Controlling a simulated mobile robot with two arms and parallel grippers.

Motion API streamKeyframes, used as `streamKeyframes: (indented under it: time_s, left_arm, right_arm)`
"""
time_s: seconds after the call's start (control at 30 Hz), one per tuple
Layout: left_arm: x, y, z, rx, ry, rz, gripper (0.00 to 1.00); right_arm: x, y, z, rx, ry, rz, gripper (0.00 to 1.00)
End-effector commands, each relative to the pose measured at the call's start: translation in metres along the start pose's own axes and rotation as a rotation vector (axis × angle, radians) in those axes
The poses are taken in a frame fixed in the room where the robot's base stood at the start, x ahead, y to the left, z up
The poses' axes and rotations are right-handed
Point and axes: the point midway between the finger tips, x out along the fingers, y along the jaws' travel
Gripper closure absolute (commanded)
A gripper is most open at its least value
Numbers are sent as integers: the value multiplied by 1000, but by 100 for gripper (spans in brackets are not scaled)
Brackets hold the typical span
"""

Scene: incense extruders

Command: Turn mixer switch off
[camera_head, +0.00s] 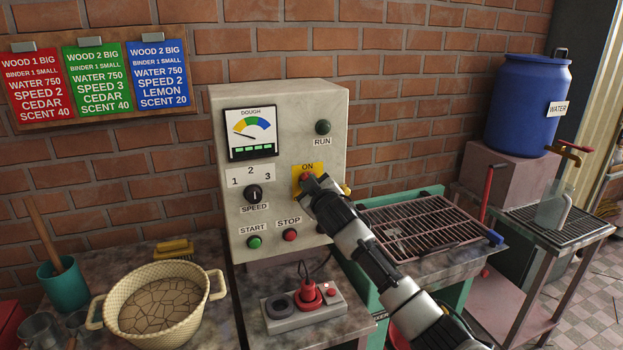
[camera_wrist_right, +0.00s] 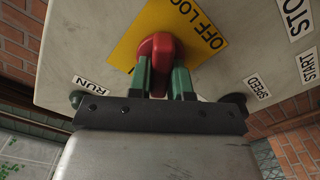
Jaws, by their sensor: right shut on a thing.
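The mixer switch is a red rotary handle (camera_head: 305,177) on a yellow plate (camera_head: 316,168) at the right of the grey control box (camera_head: 283,120). "ON" shows at the plate's top in the head view. My right gripper (camera_head: 313,185) is at the switch and partly covers it. In the right wrist view, the green fingers of the right gripper (camera_wrist_right: 161,78) are shut on the red switch handle (camera_wrist_right: 158,50), one on each side. "OFF" lettering shows on the yellow plate (camera_wrist_right: 125,50) in that view. My left gripper is not in view.
The box also carries a dough gauge (camera_head: 251,132), a speed knob (camera_head: 253,194), a green start button (camera_head: 254,242), a red stop button (camera_head: 290,235) and a run lamp (camera_head: 323,127). A basket (camera_head: 160,300) and a red-plugged socket (camera_head: 304,302) sit below. A rack (camera_head: 425,222) stands right.

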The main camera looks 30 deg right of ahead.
Motion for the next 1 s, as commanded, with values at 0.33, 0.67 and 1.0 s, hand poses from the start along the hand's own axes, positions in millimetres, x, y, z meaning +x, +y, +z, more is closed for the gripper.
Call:
streamKeyframes:
  time_s: [0.33, 0.67, 1.0]
  left_arm:
    - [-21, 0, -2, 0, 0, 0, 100]
    - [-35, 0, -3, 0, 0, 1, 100]
    - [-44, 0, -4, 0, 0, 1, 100]
  right_arm:
    - [0, 0, -1, -333, 0, -1, 100]
    - [0, -2, 0, -636, -1, 0, 100]
    - [0, -5, 1, -862, 1, -1, 100]
